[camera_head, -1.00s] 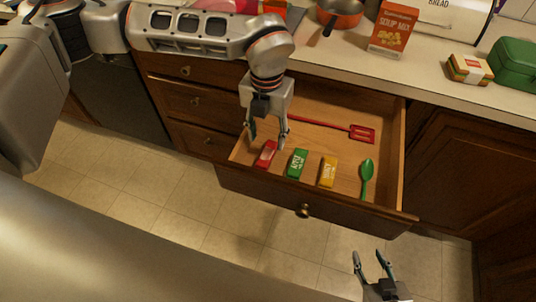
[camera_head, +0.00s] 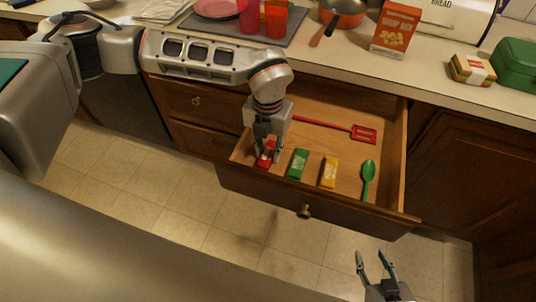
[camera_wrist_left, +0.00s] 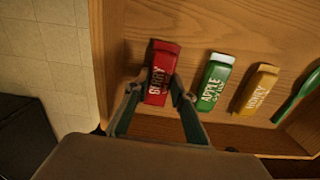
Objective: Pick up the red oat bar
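The red oat bar (camera_head: 268,148) lies in the open drawer (camera_head: 222,182), at the front left of its floor. My left gripper (camera_head: 267,157) is down at the bar. In the left wrist view the bar (camera_wrist_left: 159,70) shows a "BERRY" label, and the fingertips (camera_wrist_left: 158,88) press close along both its long sides, closed to about its width. The bar still appears to rest on the drawer floor. The tips' lower ends are partly hidden. My right gripper (camera_head: 374,266) is open and empty, below and in front of the drawer.
To the right of the red bar lie a green apple bar (camera_head: 298,164), a yellow honey bar (camera_head: 329,172) and a green spoon (camera_head: 368,180). A red spatula (camera_head: 362,134) lies behind. The counter above holds a soup mix box (camera_head: 396,27) and a pan (camera_head: 343,12).

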